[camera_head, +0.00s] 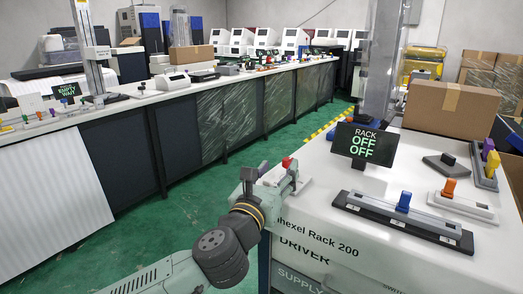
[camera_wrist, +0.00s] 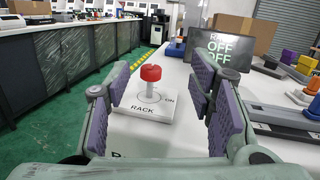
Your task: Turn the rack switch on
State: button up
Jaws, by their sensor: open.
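The rack switch is a red knob (camera_wrist: 151,73) on a pale upright stem, set on a white plate (camera_wrist: 140,128) marked RACK and ON. It stands near the counter's left edge. In the wrist view my gripper (camera_wrist: 163,88) is open, with purple-padded fingers on the left and right of the switch. The knob appears between them, with visible room on both sides. A dark display (camera_head: 364,144) behind the switch reads RACK OFF OFF.
A dark slider bar with a blue knob (camera_head: 404,202) lies right of the display. Orange (camera_head: 449,187), purple and yellow-handled controls stand farther right. A cardboard box (camera_head: 445,108) sits behind them. Green floor (camera_head: 150,225) lies left of the counter.

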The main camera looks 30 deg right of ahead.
aim_at(287, 165)
jog(key=shift+m+y, duration=0.4)
jog(key=shift+y, duration=0.1)
jog(key=w+d+f, duration=0.1)
jog(key=w+d, duration=0.1)
jog(key=d, duration=0.1)
jog(key=w+d+f+p, duration=0.1)
jog(key=w+d, duration=0.2)
jog(key=w+d+f+p, duration=0.1)
jog(key=w+d, duration=0.1)
jog(key=d, duration=0.1)
jog(key=shift+w+f, duration=0.3)
jog(key=shift+f, duration=0.05)
jog(key=shift+c, duration=0.3)
grip_shut()
